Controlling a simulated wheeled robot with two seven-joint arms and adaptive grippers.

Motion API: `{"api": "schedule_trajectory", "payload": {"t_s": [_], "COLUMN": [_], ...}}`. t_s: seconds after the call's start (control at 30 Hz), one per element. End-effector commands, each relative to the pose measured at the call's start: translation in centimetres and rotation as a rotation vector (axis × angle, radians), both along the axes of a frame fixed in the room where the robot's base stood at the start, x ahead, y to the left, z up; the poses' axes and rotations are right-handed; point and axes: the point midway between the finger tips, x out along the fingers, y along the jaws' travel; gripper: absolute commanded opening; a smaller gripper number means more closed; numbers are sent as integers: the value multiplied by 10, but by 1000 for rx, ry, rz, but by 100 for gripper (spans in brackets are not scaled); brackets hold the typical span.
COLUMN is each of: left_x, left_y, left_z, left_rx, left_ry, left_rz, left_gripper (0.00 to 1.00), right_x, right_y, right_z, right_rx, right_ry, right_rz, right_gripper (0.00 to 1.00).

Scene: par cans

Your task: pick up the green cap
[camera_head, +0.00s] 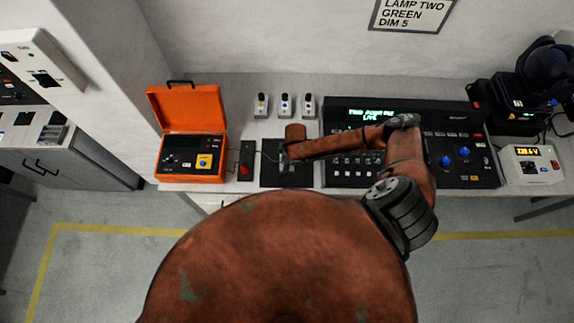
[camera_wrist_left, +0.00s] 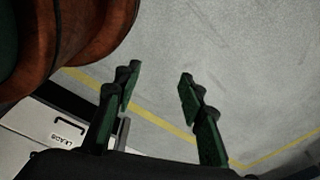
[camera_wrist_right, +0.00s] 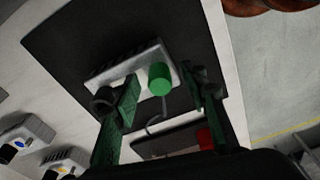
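The green cap (camera_wrist_right: 159,79) shows in the right wrist view as a short bright green cylinder at the edge of a slotted grey block (camera_wrist_right: 118,65) on a black mat (camera_wrist_right: 68,42). My right gripper (camera_wrist_right: 162,92) is open; its two green fingers are apart, with the cap in the gap between them in the picture. I see no finger touching the cap. In the head view my right gripper (camera_head: 285,160) is over the black mat (camera_head: 300,178); the cap cannot be made out there. My left gripper (camera_wrist_left: 157,82) is open and empty above the floor.
An orange case (camera_head: 187,110) with its lid up stands left of the mat. A black box with a red part (camera_head: 246,160) lies between them, and a thin cable runs by the block. Several small grey boxes (camera_head: 285,106) stand behind. A black console (camera_head: 350,112) is at right.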

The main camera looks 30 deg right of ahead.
Motion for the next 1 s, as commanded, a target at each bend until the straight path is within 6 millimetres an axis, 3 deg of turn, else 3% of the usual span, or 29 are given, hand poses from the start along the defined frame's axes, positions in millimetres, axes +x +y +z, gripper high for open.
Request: {"api": "schedule_trajectory", "payload": {"t_s": [0.57, 1.0], "left_x": [-12, -11], "left_y": [0, 0], "left_z": [-1, -5], "left_rx": [1, 1], "left_ry": [16, 15], "left_rz": [1, 1], "left_gripper": [37, 37], "right_x": [1, 2], "right_y": [1, 0], "right_z": [1, 11], "right_rx": [1, 1], "right_ry": [-1, -3], "right_rz": [1, 1], "right_gripper": [0, 0]}}
